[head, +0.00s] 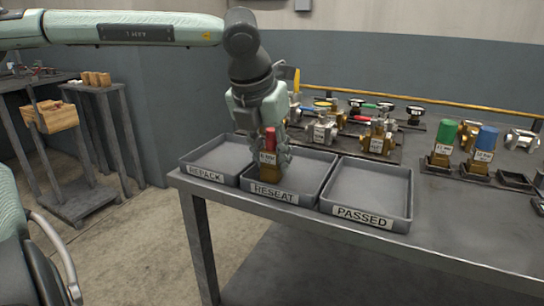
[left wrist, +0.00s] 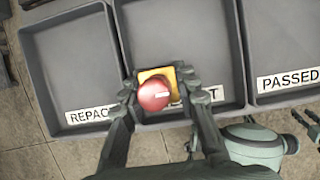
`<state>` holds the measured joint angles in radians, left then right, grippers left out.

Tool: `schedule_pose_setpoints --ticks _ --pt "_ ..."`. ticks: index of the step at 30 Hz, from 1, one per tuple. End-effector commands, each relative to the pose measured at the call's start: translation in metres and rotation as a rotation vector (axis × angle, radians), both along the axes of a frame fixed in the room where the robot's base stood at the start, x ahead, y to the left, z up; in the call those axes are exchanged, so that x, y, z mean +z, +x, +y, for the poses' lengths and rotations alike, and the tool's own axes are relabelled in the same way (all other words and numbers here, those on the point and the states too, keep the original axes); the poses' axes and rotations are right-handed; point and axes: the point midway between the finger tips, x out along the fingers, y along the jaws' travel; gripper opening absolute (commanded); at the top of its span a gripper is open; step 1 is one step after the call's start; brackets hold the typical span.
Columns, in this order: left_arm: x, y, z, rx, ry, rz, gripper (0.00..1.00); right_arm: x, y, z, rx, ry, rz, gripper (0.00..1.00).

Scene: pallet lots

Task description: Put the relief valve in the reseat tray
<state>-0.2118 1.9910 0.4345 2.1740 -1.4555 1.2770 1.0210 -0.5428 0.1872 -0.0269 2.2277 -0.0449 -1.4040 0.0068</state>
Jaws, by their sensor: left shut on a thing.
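The relief valve (head: 269,158) has a red cap, a pale label and a brassy lower body. It stands about upright at the front of the reseat tray (head: 314,180), just behind the RESEAT label. My left gripper (head: 271,146) comes down from above and is shut on it. In the left wrist view the red cap and yellow body of the valve (left wrist: 153,94) sit between the fingers (left wrist: 158,88), over the front wall of the reseat tray (left wrist: 185,30). Whether its base touches the tray floor is hidden.
The empty repack tray (head: 218,160) is on the left and the empty passed tray (head: 372,189) on the right, both close beside the reseat tray. Several valves, including a green-capped one (head: 443,143) and a blue-capped one (head: 482,149), stand behind and to the right.

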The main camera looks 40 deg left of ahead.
Motion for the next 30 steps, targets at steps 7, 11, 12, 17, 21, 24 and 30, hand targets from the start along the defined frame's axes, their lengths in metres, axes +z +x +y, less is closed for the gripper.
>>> schedule_pose_setpoints --ticks 7,11,12,17,21,24,30 --pt "-0.002 0.001 0.000 0.000 0.001 -0.003 0.00 0.012 0.002 0.002 0.000 -0.002 -0.016 0.40" --pt "-0.002 0.000 0.000 0.000 0.001 0.000 0.37 0.018 0.003 0.002 0.000 -0.002 -0.022 0.40" --pt "-0.002 0.000 0.000 0.000 0.001 0.000 0.38 0.018 0.002 0.002 0.000 -0.002 -0.022 0.40" --pt "-0.002 0.000 0.000 0.000 0.001 0.000 0.38 0.015 -0.001 0.001 -0.001 -0.003 -0.014 0.40" --pt "-0.001 0.000 0.000 0.000 0.000 0.000 0.38 0.015 -0.002 0.001 -0.002 -0.003 -0.010 0.40" --pt "0.003 0.000 0.000 0.000 0.000 0.001 0.38 0.007 0.000 0.000 -0.003 0.001 -0.004 0.40" --pt "0.038 -0.013 -0.003 -0.001 0.003 -0.007 0.38 0.002 0.001 0.001 -0.003 0.003 -0.004 0.40"
